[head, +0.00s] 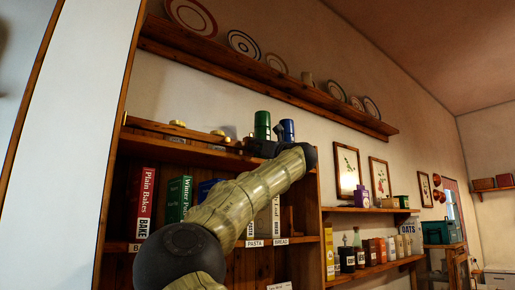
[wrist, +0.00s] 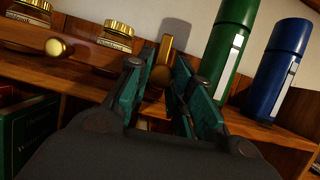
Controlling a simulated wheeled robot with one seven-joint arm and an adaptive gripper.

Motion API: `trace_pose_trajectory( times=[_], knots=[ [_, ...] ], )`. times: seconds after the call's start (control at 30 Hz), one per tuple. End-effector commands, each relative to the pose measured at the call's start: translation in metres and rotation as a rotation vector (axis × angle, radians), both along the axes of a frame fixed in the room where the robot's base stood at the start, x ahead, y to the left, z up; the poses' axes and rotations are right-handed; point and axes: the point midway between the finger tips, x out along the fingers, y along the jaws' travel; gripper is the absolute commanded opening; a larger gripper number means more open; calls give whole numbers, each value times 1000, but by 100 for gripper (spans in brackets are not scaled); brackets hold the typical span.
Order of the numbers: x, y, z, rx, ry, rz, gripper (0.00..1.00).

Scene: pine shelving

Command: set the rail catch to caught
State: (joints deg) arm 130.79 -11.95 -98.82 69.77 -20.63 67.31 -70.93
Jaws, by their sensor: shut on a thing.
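The rail catch (wrist: 167,45) looks like a small brass piece with an upright bar and a rounded lower end, at the top middle of the wrist view. My gripper (wrist: 163,78) has its two green-padded fingers on either side of it and is shut on it. The fingers hide part of the catch and its mount, so I cannot tell if it is caught. In the head view my gripper (head: 248,146) is at the upper shelf's front edge, and the catch is too small to make out.
A green canister (wrist: 232,40) and a blue canister (wrist: 277,70) stand close to the right of my fingers. Gold-lidded jars (wrist: 115,37) and a brass knob (wrist: 55,47) are to the left. Books, including a red one (head: 144,200), stand on the shelf below.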

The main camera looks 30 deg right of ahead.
Motion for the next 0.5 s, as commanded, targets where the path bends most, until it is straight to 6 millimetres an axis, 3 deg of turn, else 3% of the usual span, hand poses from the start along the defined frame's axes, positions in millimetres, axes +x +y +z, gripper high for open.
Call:
trace_pose_trajectory(
  times=[0.5],
  knots=[
    [-1,-5,-4,-379,-30,1,0]
  ],
)
